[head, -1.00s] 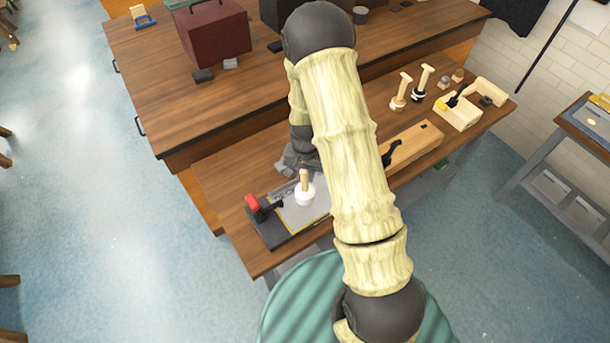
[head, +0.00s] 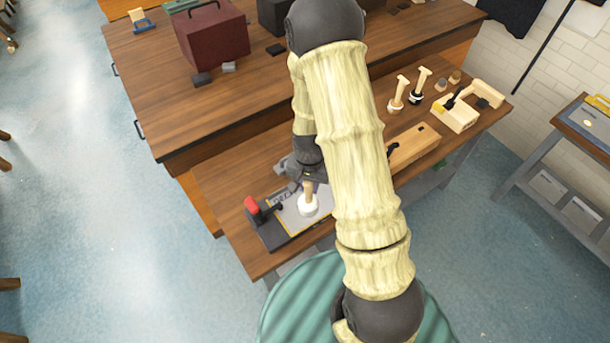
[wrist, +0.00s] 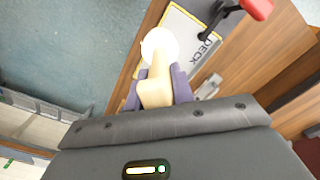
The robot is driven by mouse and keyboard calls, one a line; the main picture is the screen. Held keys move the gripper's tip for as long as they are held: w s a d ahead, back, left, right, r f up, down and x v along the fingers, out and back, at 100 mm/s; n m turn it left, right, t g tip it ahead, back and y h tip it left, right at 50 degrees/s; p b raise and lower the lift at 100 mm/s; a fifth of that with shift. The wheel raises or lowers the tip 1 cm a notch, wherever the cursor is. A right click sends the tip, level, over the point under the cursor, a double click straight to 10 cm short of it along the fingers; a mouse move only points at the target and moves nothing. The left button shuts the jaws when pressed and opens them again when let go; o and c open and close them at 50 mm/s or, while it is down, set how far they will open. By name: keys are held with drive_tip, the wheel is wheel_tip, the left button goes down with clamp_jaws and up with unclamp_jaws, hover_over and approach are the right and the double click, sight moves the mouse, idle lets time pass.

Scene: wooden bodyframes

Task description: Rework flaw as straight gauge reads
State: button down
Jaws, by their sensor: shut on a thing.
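My gripper (head: 306,180) is shut on the pale wooden handle of a tool with a round white head (head: 308,210). In the wrist view the handle (wrist: 155,91) sits between the fingers and the white head (wrist: 160,46) lies beyond them. The head is over a grey plate (head: 290,222) with yellow edging; part of the word "DECK" shows on the plate (wrist: 188,32) in the wrist view. I cannot tell whether the head touches the plate. No flaw can be made out, and I cannot tell which thing is the straight gauge.
A red-handled clamp (head: 251,205) stands at the plate's left end. A long wooden block (head: 415,146) lies right of my arm. Two wooden-handled tools (head: 397,95) (head: 420,86) and a pale wooden holder (head: 456,115) stand farther right. A dark red box (head: 213,38) is on the bench behind.

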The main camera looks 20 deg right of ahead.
drive_tip(key=shift+s+r, duration=0.25)
drive_tip(key=shift+s, duration=0.75)
drive_tip(key=shift+s+r, duration=0.2)
drive_tip(key=shift+s, duration=0.75)
